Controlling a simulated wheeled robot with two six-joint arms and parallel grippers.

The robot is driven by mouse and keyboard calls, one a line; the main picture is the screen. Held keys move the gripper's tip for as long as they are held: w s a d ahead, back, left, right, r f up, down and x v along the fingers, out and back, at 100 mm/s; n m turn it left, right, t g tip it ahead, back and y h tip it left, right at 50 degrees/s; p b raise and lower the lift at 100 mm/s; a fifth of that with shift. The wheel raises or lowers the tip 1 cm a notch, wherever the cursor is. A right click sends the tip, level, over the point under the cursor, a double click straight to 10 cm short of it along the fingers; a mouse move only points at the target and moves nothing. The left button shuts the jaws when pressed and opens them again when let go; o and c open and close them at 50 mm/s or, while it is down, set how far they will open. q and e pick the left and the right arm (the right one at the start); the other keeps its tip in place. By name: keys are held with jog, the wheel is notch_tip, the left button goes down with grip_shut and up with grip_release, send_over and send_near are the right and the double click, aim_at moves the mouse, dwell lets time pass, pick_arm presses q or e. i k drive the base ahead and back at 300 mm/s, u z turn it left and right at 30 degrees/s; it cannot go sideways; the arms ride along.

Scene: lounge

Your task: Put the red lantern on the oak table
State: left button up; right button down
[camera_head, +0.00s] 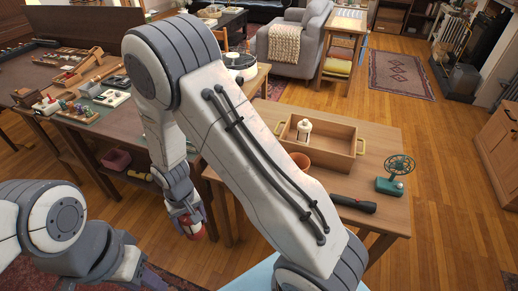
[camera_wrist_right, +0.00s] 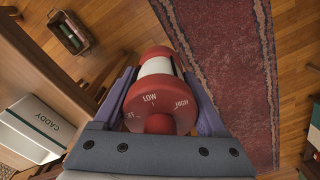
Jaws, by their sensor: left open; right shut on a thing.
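The red lantern (camera_wrist_right: 158,98) has a white band and a dial marked LOW and HIGH. My right gripper (camera_wrist_right: 160,93) is shut on it, with a purple finger on each side. In the head view, the lantern (camera_head: 194,231) hangs from my right gripper (camera_head: 187,215) over the floor, left of the light wooden table that looks like the oak table (camera_head: 385,137). My right arm hides part of that table. My left gripper (camera_head: 158,279) is low at the bottom left of the head view, partly cut off, open and apart from the lantern.
The light table holds a wooden tray (camera_head: 335,139) with a white lantern-like item, a terracotta pot (camera_head: 300,160), a black flashlight (camera_head: 352,204) and a green fan (camera_head: 398,172). A darker table (camera_head: 85,130) with many small items stands at left.

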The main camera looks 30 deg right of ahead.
aim_at(329, 179)
jog(key=u, duration=1)
jog(key=i, duration=1.25)
jog(key=z, duration=2.85)
jog(key=i, duration=0.5)
